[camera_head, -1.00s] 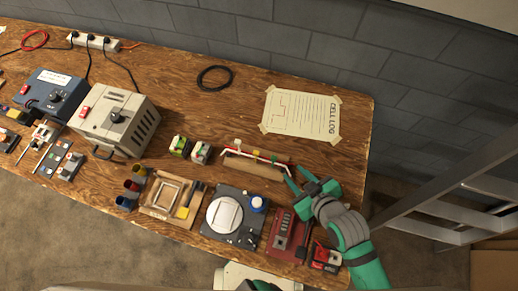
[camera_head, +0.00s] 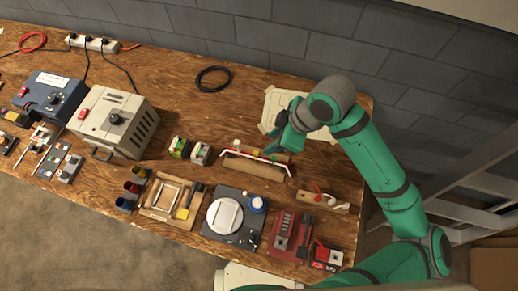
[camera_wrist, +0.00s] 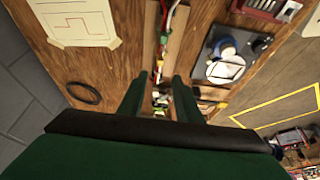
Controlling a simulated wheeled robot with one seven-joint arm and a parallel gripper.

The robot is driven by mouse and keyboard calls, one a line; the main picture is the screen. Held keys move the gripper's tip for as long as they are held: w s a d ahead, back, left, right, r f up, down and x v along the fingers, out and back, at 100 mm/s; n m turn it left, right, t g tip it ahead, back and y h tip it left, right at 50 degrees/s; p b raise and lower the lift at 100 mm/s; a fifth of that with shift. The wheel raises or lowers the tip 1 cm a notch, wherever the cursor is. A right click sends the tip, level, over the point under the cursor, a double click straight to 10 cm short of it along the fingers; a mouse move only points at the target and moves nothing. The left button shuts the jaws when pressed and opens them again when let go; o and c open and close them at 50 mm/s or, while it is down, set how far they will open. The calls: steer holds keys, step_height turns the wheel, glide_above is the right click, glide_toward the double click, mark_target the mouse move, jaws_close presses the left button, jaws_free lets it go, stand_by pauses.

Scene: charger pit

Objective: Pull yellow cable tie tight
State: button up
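A wooden board (camera_head: 252,169) on the bench carries a red and white cable (camera_head: 233,151). A small yellow tie (camera_head: 257,154) sits around or on the cable near its middle, with a green one close to its right. My gripper (camera_head: 282,147) hangs above the right part of the board, pointing down. In the wrist view my gripper (camera_wrist: 158,86) has its two green fingers apart, with nothing held between them. The cable (camera_wrist: 159,66) runs below and between the fingers. The tie's tail is too small to make out.
A taped paper sheet (camera_head: 272,101) lies behind my gripper. A wooden piece with a red part (camera_head: 324,199) lies right of the board. A dark device with a white disc (camera_head: 226,215) stands in front. A black cable ring (camera_head: 213,78) lies in free space at the back.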

mark_target(257, 153)
steer(key=x, duration=1)
steer(key=shift+a+f, duration=0.15)
steer(key=shift+f, duration=0.1)
jaws_close()
